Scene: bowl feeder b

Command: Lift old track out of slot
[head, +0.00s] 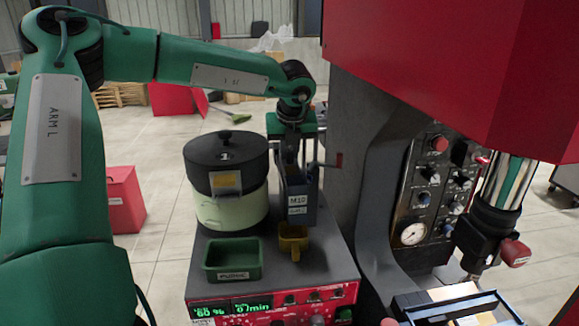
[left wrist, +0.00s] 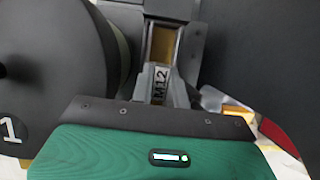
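My left gripper (head: 290,148) points down over the right side of the bowl feeder (head: 228,170), at the slot area. Below it is a dark grey-blue block (head: 298,198) with an "M10" label. In the left wrist view, a grey track piece labelled "M12" (left wrist: 160,84) lies just beyond the gripper's green body (left wrist: 165,155). A brownish channel (left wrist: 161,46) runs on from it. The fingertips are hidden, so I cannot tell whether they touch or hold the track. My right gripper is not in view.
A green tray (head: 232,272) and a mustard-yellow bin (head: 292,246) stand on the feeder's base, in front. A dark machine column (head: 352,150) rises close on the right. A dark-framed tray (head: 405,310) sits at the lower right. A red box (head: 124,200) stands on the floor at left.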

